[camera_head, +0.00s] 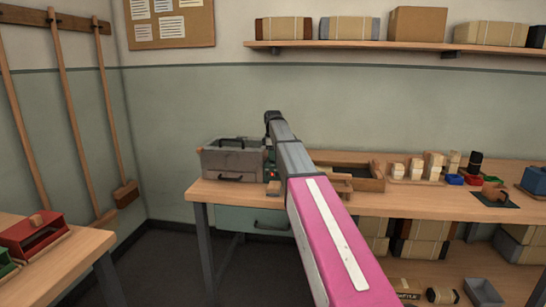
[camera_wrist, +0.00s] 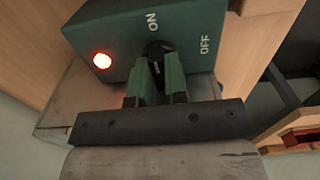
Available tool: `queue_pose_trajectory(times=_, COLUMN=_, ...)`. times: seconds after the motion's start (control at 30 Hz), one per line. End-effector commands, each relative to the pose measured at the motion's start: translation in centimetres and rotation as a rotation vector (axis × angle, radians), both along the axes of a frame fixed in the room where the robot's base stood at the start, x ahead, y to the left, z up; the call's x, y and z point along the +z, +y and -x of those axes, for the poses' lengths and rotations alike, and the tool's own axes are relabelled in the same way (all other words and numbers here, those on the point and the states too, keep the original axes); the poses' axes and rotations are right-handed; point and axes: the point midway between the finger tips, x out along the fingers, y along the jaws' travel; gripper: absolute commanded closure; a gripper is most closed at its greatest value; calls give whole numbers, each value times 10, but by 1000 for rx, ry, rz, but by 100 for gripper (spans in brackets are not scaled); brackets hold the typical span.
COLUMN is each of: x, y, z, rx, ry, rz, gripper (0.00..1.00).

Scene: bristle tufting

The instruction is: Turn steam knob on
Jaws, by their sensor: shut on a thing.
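The steam knob (camera_wrist: 154,48) is black and sits on a dark green control box (camera_wrist: 105,28) in the wrist view. The box bears the words ON and OFF. The knob lies just below ON, with OFF to its right; its exact pointing is hard to tell behind the fingers. A lamp (camera_wrist: 102,60) on the box glows red-orange. My gripper (camera_wrist: 158,68) has its green-padded fingers shut on the knob, one on each side. In the head view, the control box (camera_head: 270,171) is mostly hidden by my arm.
A grey metal steam box (camera_head: 233,160) with a handle stands left of the control box on the wooden bench (camera_head: 430,202). A wooden tray (camera_head: 365,178) and several small blocks stand to the right. A red tray (camera_head: 33,235) is on the left table.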

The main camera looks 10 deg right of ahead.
Motion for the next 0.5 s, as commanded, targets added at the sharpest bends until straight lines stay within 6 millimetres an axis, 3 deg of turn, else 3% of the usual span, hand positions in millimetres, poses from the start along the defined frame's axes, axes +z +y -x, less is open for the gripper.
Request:
queue_pose_trajectory(times=0.4, x=1, y=0, z=0, rx=8, ry=-1, rz=0, gripper=100)
queue_pose_trajectory(times=0.43, x=1, y=0, z=0, rx=8, ry=-1, rz=0, gripper=76)
queue_pose_trajectory(times=0.5, x=0, y=0, z=0, rx=8, ry=-1, rz=0, gripper=61)
